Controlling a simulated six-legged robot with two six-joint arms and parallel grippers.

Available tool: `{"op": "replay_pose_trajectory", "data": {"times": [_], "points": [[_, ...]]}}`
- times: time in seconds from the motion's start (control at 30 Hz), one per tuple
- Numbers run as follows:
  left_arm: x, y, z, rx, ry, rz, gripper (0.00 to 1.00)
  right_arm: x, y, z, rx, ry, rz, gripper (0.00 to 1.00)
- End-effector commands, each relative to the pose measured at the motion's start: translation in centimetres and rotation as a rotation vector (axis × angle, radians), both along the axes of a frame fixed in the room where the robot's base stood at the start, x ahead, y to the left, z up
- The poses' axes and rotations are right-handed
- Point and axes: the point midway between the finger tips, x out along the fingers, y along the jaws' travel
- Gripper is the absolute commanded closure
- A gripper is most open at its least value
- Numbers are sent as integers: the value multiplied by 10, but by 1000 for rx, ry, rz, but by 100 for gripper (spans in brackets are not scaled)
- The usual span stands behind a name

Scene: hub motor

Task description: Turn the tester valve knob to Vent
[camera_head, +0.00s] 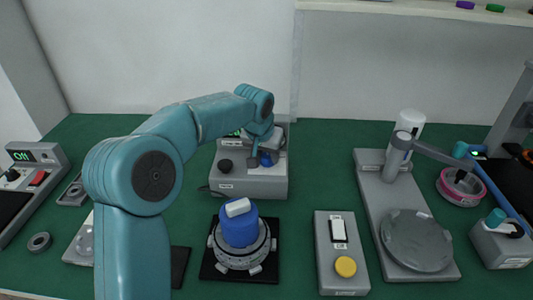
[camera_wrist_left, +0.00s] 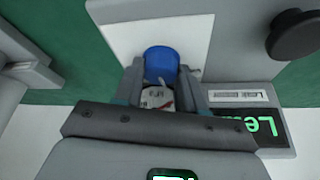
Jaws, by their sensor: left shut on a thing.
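The tester (camera_head: 250,183) is a grey box at the back centre, with a black knob (camera_head: 225,166) on its left and a blue cylinder (camera_head: 268,159) on its right. My left gripper (camera_head: 266,152) reaches down over the tester's right side. In the left wrist view its fingers (camera_wrist_left: 163,84) are closed around the tester valve knob (camera_wrist_left: 157,98), which shows as a small pale round part with red marking. The blue cylinder (camera_wrist_left: 161,62) stands right against it, at the fingertips. The fingers hide part of the knob, and its pointing direction is unclear. My right gripper is not in view.
A hub motor (camera_head: 240,258) with a blue cylinder on top stands on a black mat in front of the tester. A grey button box (camera_head: 341,250) and a grey stand with a round plate (camera_head: 417,240) are at right. Green table shows between them.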

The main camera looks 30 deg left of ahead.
Motion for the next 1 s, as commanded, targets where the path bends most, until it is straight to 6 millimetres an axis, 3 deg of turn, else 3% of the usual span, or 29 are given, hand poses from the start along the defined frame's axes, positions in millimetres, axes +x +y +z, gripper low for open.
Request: {"op": "replay_pose_trajectory", "data": {"times": [0.6,1.0], "points": [[3,-3,2,2,-6,523,91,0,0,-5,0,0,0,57],[4,-3,2,0,-6,705,91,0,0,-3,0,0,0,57]]}}
